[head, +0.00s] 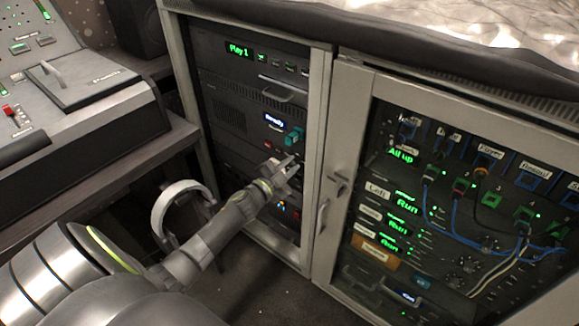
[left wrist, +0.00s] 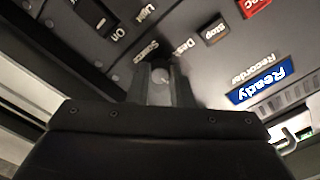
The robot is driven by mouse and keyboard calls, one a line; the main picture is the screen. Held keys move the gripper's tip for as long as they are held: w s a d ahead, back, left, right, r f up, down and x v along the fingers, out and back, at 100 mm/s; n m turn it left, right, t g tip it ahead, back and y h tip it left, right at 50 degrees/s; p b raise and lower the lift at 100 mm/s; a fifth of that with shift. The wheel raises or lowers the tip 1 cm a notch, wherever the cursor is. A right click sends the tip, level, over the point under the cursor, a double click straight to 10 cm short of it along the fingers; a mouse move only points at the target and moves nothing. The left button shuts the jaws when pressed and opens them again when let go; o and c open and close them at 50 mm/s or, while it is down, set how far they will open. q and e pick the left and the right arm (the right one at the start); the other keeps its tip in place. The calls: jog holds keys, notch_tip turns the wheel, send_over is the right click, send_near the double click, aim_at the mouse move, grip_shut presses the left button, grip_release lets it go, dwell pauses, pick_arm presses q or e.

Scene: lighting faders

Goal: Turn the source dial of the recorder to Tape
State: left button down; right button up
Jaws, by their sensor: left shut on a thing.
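The recorder (head: 274,121) is a dark unit in the left rack, with a lit blue "Ready" display that also shows in the left wrist view (left wrist: 259,85). Its source dial (left wrist: 160,75) is a small round grey knob below the "Source" label, with a "Desk" label (left wrist: 183,47) beside it. My left gripper (head: 290,164) reaches into the open rack, and in the left wrist view its two fingers (left wrist: 160,83) are shut on either side of the dial. The fingers hide most of the dial, its pointer and any Tape label. My right gripper is not in view.
A "Stop" button (left wrist: 214,31) and a red button (left wrist: 254,5) are near the dial. A "Light" switch (left wrist: 98,15) is at upper left. The right rack's glass door (head: 330,205) stands beside my arm. Headphones (head: 180,188) hang at left, below the desk edge.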

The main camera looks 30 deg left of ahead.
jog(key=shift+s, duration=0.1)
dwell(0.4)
pick_arm(q)
jog(key=c, duration=1.3)
grip_release()
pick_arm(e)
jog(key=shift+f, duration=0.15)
pick_arm(q)
jog(key=shift+s, duration=0.1)
jog(key=s, duration=0.7)
jog(key=shift+s+a, duration=0.15)
jog(key=shift+a, duration=0.15)
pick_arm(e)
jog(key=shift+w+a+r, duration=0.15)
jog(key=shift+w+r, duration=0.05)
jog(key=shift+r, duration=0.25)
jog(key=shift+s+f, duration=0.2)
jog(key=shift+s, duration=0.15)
pick_arm(q)
jog(key=shift+f, duration=0.1)
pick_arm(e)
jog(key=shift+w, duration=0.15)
